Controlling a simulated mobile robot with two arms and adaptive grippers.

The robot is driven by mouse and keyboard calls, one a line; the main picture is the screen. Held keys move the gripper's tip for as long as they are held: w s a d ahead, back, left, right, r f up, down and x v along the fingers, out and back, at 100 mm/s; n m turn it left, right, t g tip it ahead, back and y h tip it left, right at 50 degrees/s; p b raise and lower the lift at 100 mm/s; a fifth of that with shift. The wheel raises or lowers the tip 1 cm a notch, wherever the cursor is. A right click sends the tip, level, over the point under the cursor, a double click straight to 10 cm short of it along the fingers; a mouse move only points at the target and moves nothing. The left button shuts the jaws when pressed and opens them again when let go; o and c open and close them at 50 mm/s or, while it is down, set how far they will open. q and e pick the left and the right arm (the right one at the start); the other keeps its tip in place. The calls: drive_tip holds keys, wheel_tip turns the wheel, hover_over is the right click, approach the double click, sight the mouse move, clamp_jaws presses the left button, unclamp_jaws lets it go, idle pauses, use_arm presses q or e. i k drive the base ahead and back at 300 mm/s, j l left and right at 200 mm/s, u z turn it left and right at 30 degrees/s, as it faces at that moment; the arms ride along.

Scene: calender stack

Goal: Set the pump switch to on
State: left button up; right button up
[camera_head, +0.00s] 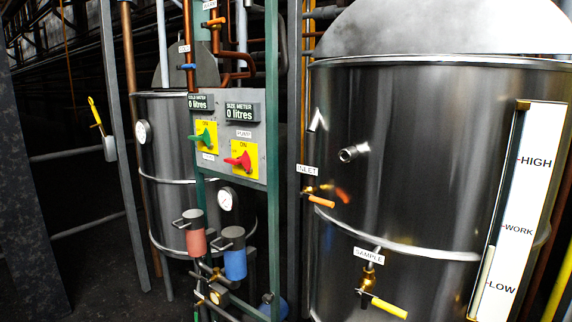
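The pump switch (241,161) is a red rotary handle on a yellow plate, under a white label that seems to read PUMP. It sits at the lower right of the grey control panel (223,171). ON is printed at the top of its plate, and the red handle points to the left, away from that mark. A green rotary switch (205,136) on a similar yellow plate is up and to its left. Neither of my grippers is in view.
Two displays reading 0 litres (242,113) top the panel. A large steel tank (420,160) stands right, with an orange inlet valve handle (321,201) and yellow sample valve handle (389,307) sticking out. Red (195,238) and blue (235,262) canisters hang below the panel.

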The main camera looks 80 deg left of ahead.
sight(245, 160)
drive_tip(key=u, duration=3.05)
